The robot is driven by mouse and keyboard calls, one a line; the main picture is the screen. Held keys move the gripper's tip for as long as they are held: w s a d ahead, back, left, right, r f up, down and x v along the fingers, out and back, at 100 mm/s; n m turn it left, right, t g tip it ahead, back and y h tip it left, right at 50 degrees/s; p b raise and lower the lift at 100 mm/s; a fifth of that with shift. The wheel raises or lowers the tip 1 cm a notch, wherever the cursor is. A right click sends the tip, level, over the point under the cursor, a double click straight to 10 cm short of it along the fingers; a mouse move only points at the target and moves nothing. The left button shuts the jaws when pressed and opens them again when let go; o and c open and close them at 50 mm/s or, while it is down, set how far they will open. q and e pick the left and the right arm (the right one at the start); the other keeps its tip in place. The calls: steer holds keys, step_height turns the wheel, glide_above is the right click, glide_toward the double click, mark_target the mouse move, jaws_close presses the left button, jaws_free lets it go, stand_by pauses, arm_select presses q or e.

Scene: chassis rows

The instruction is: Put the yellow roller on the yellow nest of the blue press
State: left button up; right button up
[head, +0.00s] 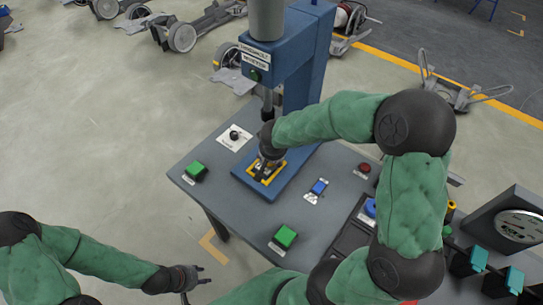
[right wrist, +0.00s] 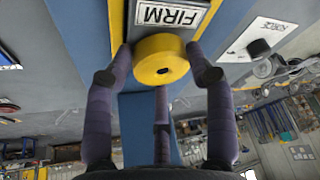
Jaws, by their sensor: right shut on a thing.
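The blue press (head: 303,85) stands on a grey table, with its ram above the yellow nest (head: 279,164) on its blue base. My right gripper (head: 265,166) reaches in over the nest and hides part of it. In the right wrist view, the yellow roller (right wrist: 160,62) is held between the fingers of my right gripper (right wrist: 161,78), beside a plate marked FIRM (right wrist: 160,14). The roller is not clear in the head view, so I cannot tell whether it touches the nest. My left gripper (head: 199,280) is empty and open, low at the front, off the table.
On the grey table (head: 240,205) are green buttons (head: 285,236) (head: 195,171), a blue button (head: 319,187), a red button (head: 364,168) and a black knob (head: 235,135). A gauge (head: 518,226) stands at the right.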

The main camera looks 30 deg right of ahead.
mark_target(272, 167)
steer(key=shift+f, duration=0.1)
steer(key=o, duration=1.4)
steer(key=shift+o, duration=0.2)
steer(key=shift+r+p, duration=0.3)
steer(key=p+v, duration=0.1)
steer(key=v, duration=0.2)
steer(key=shift+s+a+r, duration=0.15)
steer(key=shift+s+r, duration=0.05)
steer(key=shift+s, duration=0.1)
steer(key=s+a, duration=0.4)
steer(key=s, duration=0.6)
steer(key=shift+s+a+f, duration=0.2)
steer(key=shift+s+a, duration=0.05)
